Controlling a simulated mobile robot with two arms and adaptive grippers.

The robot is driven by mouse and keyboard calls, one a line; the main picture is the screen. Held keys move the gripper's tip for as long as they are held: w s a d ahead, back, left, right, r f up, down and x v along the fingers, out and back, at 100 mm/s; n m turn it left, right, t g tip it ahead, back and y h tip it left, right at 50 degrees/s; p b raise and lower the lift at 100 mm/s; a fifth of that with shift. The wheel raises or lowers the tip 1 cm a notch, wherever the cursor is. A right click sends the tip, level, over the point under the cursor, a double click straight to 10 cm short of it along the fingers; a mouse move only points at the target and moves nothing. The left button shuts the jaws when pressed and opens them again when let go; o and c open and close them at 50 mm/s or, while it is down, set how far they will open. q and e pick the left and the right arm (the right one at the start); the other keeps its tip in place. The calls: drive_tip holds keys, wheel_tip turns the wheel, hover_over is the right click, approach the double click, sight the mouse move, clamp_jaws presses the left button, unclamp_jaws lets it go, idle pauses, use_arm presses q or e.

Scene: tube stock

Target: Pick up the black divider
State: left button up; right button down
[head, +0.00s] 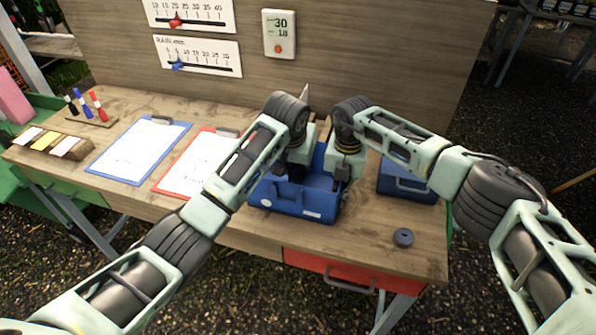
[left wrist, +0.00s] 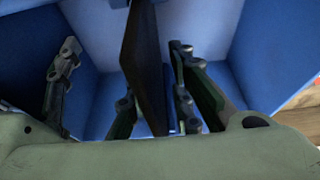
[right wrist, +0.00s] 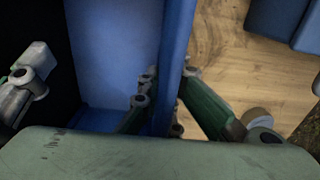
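The blue bin (head: 322,207) stands on the workbench, with both my grippers at it. The black divider (left wrist: 146,65) stands upright inside the bin in the left wrist view. A dark surface fills the left of the right wrist view. In the head view my grippers hide most of the bin's inside.
Another blue bin (head: 408,183) stands just right. A dark round puck (head: 403,237) lies at the front right. Clipboards with a blue edge (head: 137,150) and a red edge (head: 195,165) lie left. A panel with gauges (head: 350,50) rises behind.

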use_arm(q)
clamp_jaws()
wheel_tip(320, 180, up, 19)
drive_tip(key=shift+f, duration=0.2)
idle(0.3)
use_arm(e)
drive_tip(key=c, duration=1.9)
unclamp_jaws()
drive_tip(key=shift+o, duration=0.2)
